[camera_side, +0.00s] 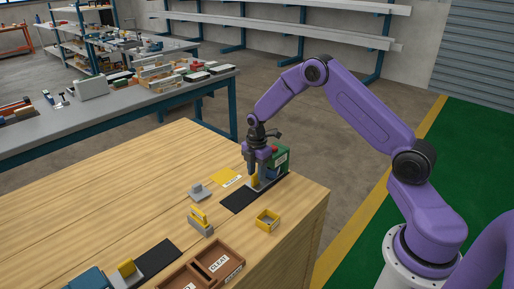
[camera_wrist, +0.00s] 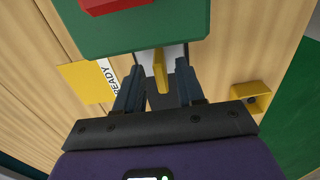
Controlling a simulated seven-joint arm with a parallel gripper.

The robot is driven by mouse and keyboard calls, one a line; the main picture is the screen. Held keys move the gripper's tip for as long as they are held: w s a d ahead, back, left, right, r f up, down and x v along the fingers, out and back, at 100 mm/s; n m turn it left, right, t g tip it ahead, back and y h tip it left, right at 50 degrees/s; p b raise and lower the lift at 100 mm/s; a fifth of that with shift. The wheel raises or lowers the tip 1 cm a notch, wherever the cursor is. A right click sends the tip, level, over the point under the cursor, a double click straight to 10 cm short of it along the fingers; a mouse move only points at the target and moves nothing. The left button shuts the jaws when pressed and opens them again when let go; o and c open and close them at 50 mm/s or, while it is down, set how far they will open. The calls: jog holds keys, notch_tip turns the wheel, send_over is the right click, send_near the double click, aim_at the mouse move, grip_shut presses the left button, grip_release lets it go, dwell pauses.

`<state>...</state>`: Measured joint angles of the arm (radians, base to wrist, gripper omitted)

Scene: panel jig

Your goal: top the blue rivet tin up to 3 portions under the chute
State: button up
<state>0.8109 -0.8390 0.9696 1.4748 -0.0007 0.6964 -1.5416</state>
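The green box (camera_side: 277,158) with a red part on top stands at the far right end of the table, by a dark mat; it also shows at the top of the wrist view (camera_wrist: 140,32). An upright yellow bar (camera_side: 255,179) stands in front of it. My gripper (camera_wrist: 158,75) points down at the bar, its two fingers apart with the yellow bar (camera_wrist: 160,72) showing between them; I cannot tell whether they touch it. A blue block (camera_side: 88,280) is cut off at the lower left. I cannot make out a blue tin or its contents.
A black mat (camera_side: 238,201), a yellow plate (camera_side: 225,176) with a READY label, a grey piece (camera_side: 199,191) and a grey-and-yellow fixture (camera_side: 200,222) lie nearby. A brown labelled tray (camera_side: 205,274) is at the front.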

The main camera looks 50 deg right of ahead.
notch_tip(320, 180, up, 16)
dwell(0.4)
jog(key=s+a+r+m, duration=0.1)
jog(key=s+a+r, duration=0.1)
jog(key=s+a, duration=0.65)
jog(key=s+a+r+m, duration=0.2)
jog(key=s+a+r, duration=0.1)
jog(key=s+a, duration=0.5)
jog(key=s+d+m, duration=0.1)
jog(key=s, duration=0.9)
jog(key=s+d+f+m, duration=0.1)
jog(key=s, duration=1)
jog(key=shift+d+f, duration=0.25)
jog(key=shift+d, duration=0.1)
